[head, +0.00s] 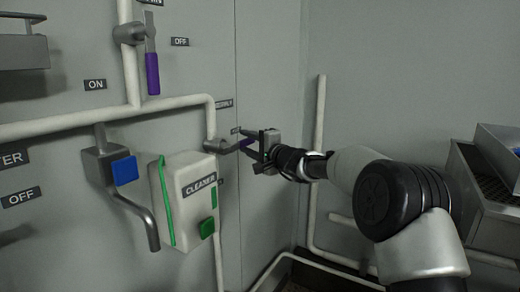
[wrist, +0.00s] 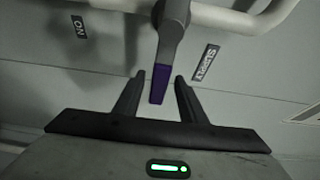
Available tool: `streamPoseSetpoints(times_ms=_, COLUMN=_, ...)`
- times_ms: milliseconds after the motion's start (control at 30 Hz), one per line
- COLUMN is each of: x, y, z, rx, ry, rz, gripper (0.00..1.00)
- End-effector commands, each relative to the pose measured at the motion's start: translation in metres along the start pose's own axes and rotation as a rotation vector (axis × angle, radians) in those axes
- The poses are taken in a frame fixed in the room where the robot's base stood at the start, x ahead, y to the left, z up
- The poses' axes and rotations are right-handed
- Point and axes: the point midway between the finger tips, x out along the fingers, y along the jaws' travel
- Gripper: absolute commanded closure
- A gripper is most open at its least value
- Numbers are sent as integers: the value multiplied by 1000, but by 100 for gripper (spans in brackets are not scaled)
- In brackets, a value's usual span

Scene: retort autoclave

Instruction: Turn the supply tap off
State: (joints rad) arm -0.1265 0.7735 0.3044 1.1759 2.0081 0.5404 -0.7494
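The supply tap (head: 214,146) sits at the lower end of a white pipe bend on the wall, below the SUPPLY label (head: 224,103). Its grey lever points right, roughly level, and ends in a purple grip (head: 245,143). My gripper (head: 252,150) is at the lever's end, coming from the right. In the wrist view the purple tip (wrist: 159,85) lies between the two fingertips of my open gripper (wrist: 158,79), with gaps on both sides. An ON label (wrist: 79,25) shows in the wrist view. Small labels beside the tap are partly hidden or too small to read.
A white CLEANER box (head: 190,195) with a green button is just below left of the tap. Another purple-handled tap (head: 152,70) hangs above left. A vertical white pipe (head: 318,150) stands behind my arm.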

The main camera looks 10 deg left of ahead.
Motion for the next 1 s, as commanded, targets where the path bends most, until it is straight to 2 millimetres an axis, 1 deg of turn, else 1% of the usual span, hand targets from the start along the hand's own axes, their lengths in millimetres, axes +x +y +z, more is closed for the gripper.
streamPoseSetpoints(times_ms=167, x=-33, y=2, z=-1, rx=-2, ry=3, rz=0, gripper=62)
streamPoseSetpoints(times_ms=400, x=-93, y=2, z=-1, rx=-4, ry=4, rz=0, gripper=62)
streamPoseSetpoints(times_ms=600, x=-137, y=1, z=0, rx=-3, ry=3, rz=0, gripper=62)
streamPoseSetpoints(times_ms=700, x=-152, y=0, z=0, rx=-2, ry=3, rz=0, gripper=62)
streamPoseSetpoints(times_ms=800, x=-162, y=0, z=0, rx=-1, ry=2, rz=0, gripper=62)
streamPoseSetpoints(times_ms=1000, x=-168, y=0, z=0, rx=-1, ry=2, rz=0, gripper=62)
